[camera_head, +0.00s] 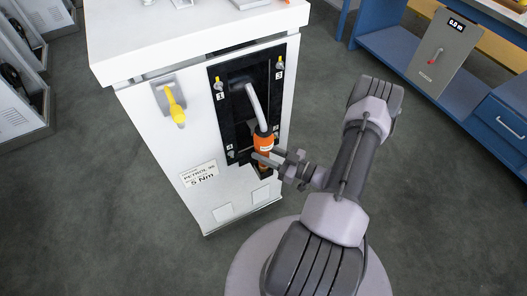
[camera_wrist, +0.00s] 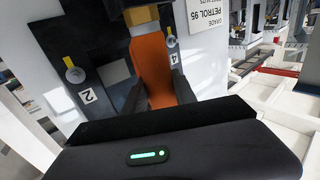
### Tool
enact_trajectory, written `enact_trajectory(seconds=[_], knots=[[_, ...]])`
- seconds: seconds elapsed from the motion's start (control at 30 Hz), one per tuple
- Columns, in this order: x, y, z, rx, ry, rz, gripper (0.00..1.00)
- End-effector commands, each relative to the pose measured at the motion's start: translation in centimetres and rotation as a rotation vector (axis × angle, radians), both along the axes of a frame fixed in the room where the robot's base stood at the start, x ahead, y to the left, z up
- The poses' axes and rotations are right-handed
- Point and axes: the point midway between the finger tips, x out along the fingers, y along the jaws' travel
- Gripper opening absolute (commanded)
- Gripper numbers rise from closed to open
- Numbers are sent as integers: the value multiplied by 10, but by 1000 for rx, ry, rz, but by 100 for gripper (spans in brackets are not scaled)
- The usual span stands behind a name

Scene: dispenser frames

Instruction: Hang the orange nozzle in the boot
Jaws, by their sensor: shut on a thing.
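My gripper (camera_head: 266,158) is shut on the nozzle's lower part, in front of the panel's lower middle. In the wrist view the orange nozzle (camera_wrist: 152,62) stands between the two dark fingers (camera_wrist: 160,95). My fingers partly cover this area, so I cannot tell whether nozzle and holder touch.
The black panel (camera_head: 232,118) on the white dispenser (camera_head: 145,120) has numbered yellow-topped fasteners at its corners. A yellow nozzle (camera_head: 174,104) hangs to its left. A blue workbench (camera_head: 400,62) with a grey gauge board (camera_head: 440,55) stands at right. The floor between is clear.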

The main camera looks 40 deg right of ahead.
Motion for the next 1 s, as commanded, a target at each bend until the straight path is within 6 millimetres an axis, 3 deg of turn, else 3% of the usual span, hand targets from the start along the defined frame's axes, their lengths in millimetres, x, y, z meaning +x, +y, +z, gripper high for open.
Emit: enact_trajectory(seconds=[0.53,0.57,0.67,1.0], knots=[[0,0,-13,0,-1,0,0],[0,0,-12,0,-1,0,37],[0,0,-12,0,0,0,56],[0,0,-12,0,1,0,58]])
